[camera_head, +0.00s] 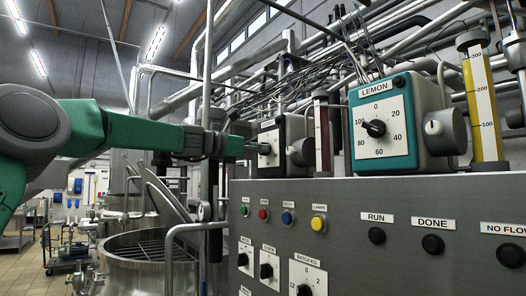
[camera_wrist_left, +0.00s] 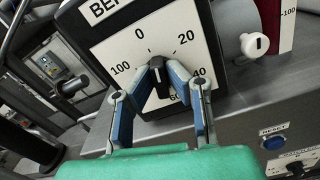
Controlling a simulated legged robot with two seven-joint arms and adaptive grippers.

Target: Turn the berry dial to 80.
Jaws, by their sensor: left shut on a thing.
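The berry dial (camera_wrist_left: 158,82) is a black knob on a white scale plate (camera_wrist_left: 110,52) in the left wrist view. Its label shows only in part, as "BER". Its pointer is up, roughly toward 0; the exact reading is hard to tell. My left gripper (camera_wrist_left: 160,68) is shut on the knob, one finger on each side. In the head view, my left gripper (camera_head: 264,148) reaches the dark berry box (camera_head: 293,127) from the left. My right gripper is not in view.
The teal lemon dial box (camera_head: 427,118) stands to the right, its pointer near 100. A dark red sight tube (camera_head: 322,135) and a yellow one (camera_head: 481,105) stand by the boxes. The grey panel (camera_head: 350,210) below carries buttons and small knobs. A steel vessel (camera_head: 150,245) stands lower left.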

